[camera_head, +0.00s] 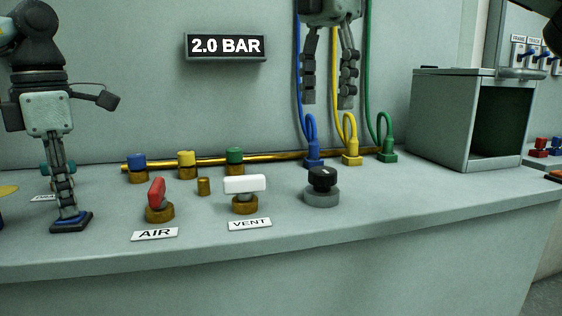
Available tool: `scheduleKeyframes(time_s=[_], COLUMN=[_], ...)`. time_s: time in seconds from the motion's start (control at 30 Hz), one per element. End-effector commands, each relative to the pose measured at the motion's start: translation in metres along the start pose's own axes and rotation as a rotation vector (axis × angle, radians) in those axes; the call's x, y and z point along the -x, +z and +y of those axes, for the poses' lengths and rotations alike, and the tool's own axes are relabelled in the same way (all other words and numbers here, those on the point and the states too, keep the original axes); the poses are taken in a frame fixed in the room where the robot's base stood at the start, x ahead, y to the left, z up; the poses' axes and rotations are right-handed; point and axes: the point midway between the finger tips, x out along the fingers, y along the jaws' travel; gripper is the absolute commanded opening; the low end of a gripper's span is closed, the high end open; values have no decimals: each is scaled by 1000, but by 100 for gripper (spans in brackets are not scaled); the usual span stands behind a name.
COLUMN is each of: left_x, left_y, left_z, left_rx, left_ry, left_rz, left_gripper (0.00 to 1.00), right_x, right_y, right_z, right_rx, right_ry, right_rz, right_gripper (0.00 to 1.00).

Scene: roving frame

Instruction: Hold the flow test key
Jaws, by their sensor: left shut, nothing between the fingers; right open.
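A small dark key with a blue upper face (82,219) sits at the left of the bench, and I take it to be the flow test key. My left gripper (68,209) points down with its fingers shut and empty. Its tips are right over the key and appear to touch it, hiding the middle of its top. I cannot tell whether the key is pressed down. My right gripper (328,104) is open and empty, high in front of the wall above the hose plugs.
A red AIR valve (156,193), white VENT handle (245,184) and black knob (322,180) stand mid-bench. Behind are a brass pipe with coloured caps (186,158) and blue, yellow and green hoses (385,150). An open grey box (440,120) stands right. The display (226,46) reads 2.0 BAR.

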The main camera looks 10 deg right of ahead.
Motion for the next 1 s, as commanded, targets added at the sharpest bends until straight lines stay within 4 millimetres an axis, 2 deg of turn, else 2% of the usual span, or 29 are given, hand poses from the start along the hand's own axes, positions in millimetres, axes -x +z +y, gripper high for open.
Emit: scheduleKeyframes(time_s=[0.17, 0.4, 0.6, 0.8, 1.0], left_x=[-1, -1, 0, 0, -1], left_y=[0, 0, 0, 0, 0], left_z=[0, 0, 0, 0, 0], left_rx=[0, 0, 0, 0, 0], left_ry=[-1, -1, -1, -1, -1], left_rz=[2, 2, 1, 1, 1], left_gripper=[0, 0, 0, 0, 0], right_x=[-15, -64, -97, -113, -116], right_y=[-2, -2, -2, -2, -2], right_z=[-3, -3, -4, -4, -4], right_rx=[-7, -4, -7, -8, -8], right_ry=[-19, -16, -11, -9, -9], right_rz=[9, 9, 8, 6, 6], right_gripper=[61, 61, 61, 61, 61])
